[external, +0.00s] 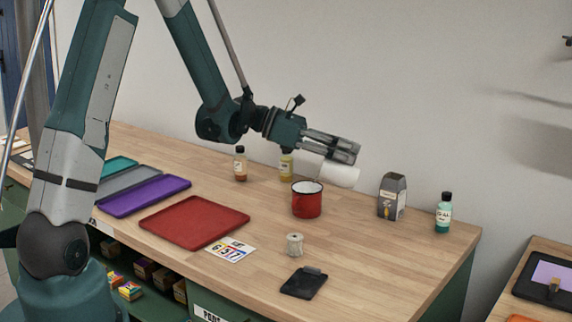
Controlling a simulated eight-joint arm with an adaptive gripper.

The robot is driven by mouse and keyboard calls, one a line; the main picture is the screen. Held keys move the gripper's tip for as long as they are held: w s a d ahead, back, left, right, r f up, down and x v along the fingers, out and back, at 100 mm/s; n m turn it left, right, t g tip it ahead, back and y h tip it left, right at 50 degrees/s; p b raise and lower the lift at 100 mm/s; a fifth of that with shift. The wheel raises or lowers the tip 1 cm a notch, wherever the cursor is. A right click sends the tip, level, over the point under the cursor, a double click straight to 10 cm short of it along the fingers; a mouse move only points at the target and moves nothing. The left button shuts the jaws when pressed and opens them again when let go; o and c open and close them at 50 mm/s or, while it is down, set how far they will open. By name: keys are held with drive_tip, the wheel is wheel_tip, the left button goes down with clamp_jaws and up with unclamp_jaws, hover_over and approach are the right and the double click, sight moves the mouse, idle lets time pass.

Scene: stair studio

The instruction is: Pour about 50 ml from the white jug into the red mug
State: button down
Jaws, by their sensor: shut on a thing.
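My gripper (345,152) is shut on the white jug (341,176) and holds it above the bench. The jug is tipped far over, lying nearly on its side in the air. It is close to the red mug (307,204), at its upper right in the external view. The red mug stands upright on the bench, with a dark rim and a pale inside. I cannot tell whether liquid is flowing or how much is in the mug. The fingers hide part of the jug.
Small bottles (240,164) stand behind the mug. A grey carton (392,196) and a green bottle (444,213) stand to the right. A spool (295,245) and a black pad (304,283) lie in front. A red tray (195,222) is left.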

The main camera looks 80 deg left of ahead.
sight(359, 169)
drive_tip(key=shift+w+d+f+g+y, duration=0.15)
drive_tip(key=shift+w+f+g+y, duration=0.15)
drive_tip(key=shift+w+f+g, duration=0.35)
drive_tip(key=shift+d+f+g+p, duration=0.1)
drive_tip(key=shift+f+g+p, duration=0.15)
drive_tip(key=shift+g, duration=0.2)
drive_tip(key=shift+w+d+f+g, duration=0.1)
drive_tip(key=shift+w+f+g, duration=0.15)
drive_tip(key=shift+w+g, duration=0.05)
drive_tip(key=shift+w+f+g+y+p, duration=0.2)
drive_tip(key=shift+f+g+p, duration=0.05)
drive_tip(key=shift+f+g, duration=0.3)
drive_tip(key=shift+w+f+g+y+p, duration=0.2)
drive_tip(key=shift+f+g, duration=0.3)
drive_tip(key=shift+g, duration=0.05)
drive_tip(key=shift+w+d+f, duration=0.1)
drive_tip(key=shift+f, duration=0.05)
drive_tip(key=w+d+r+g+y+p, duration=0.2)
drive_tip(key=w+g+p, duration=0.1)
drive_tip(key=w+g, duration=0.3)
drive_tip(key=shift+r+g+y, duration=0.2)
drive_tip(key=shift+g+y, duration=0.2)
drive_tip(key=shift+g, duration=0.8)
